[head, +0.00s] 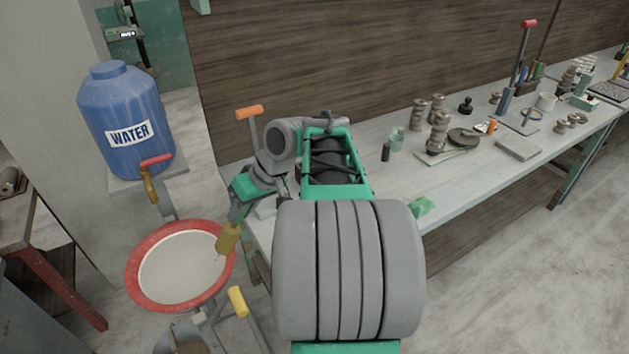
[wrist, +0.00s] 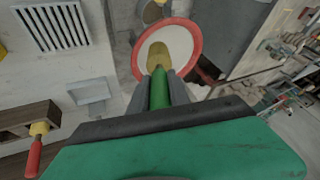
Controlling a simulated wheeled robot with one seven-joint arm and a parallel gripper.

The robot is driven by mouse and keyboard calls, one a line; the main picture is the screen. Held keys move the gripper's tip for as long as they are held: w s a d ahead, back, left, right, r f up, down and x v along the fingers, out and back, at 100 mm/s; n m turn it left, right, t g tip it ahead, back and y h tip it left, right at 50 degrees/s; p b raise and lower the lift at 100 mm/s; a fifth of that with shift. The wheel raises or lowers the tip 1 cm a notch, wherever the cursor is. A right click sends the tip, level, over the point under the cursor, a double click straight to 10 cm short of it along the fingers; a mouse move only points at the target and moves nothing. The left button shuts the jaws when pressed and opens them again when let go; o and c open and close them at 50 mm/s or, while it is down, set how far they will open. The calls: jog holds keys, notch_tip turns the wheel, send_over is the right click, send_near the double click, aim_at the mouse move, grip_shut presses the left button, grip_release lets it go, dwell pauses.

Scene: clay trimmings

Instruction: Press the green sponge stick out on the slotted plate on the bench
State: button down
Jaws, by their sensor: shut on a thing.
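My gripper (head: 241,208) is shut on the green handle of the sponge stick (head: 228,238), whose olive-yellow sponge end points down. In the head view the sponge overlaps the right side of a red-rimmed basin (head: 133,280); I cannot tell whether it touches anything there. In the wrist view the green handle (wrist: 159,92) runs between the fingers (wrist: 159,80), with the sponge (wrist: 159,55) in front of the pale inside of the basin (wrist: 138,60). The slotted plate (wrist: 52,26), pale with dark parallel slots, shows at the wrist view's upper left. My arm hides that part of the bench in the head view.
A blue water barrel (head: 125,125) with a red-handled tap (head: 155,160) stands behind the basin. A shallow square dish (wrist: 90,92) lies near the slotted plate. The bench (head: 470,185) carries several clay pieces and tools farther right.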

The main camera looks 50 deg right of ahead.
jog(key=s+d+r+m+g, duration=0.1)
jog(key=s+d, duration=0.3)
jog(key=d, duration=0.4)
jog(key=s+d+m, duration=0.1)
jog(key=s+d, duration=0.3)
jog(key=d, duration=0.5)
jog(key=shift+h, duration=0.5)
jog(key=f+b, duration=0.1)
jog(key=f, duration=0.1)
jog(key=f+b, duration=0.1)
jog(key=b, duration=0.1)
jog(key=f+b, duration=0.1)
jog(key=f, duration=0.1)
jog(key=shift+w+a+f+b, duration=0.25)
jog(key=shift+a+f+b, duration=0.05)
jog(key=shift+b, duration=0.1)
jog(key=shift+f+b, duration=0.45)
jog(key=shift+f, duration=0.15)
notch_tip(320, 180, up, 7)
jog(key=p, duration=0.6)
jog(key=shift+p, duration=0.35)
jog(key=shift+n, duration=0.3)
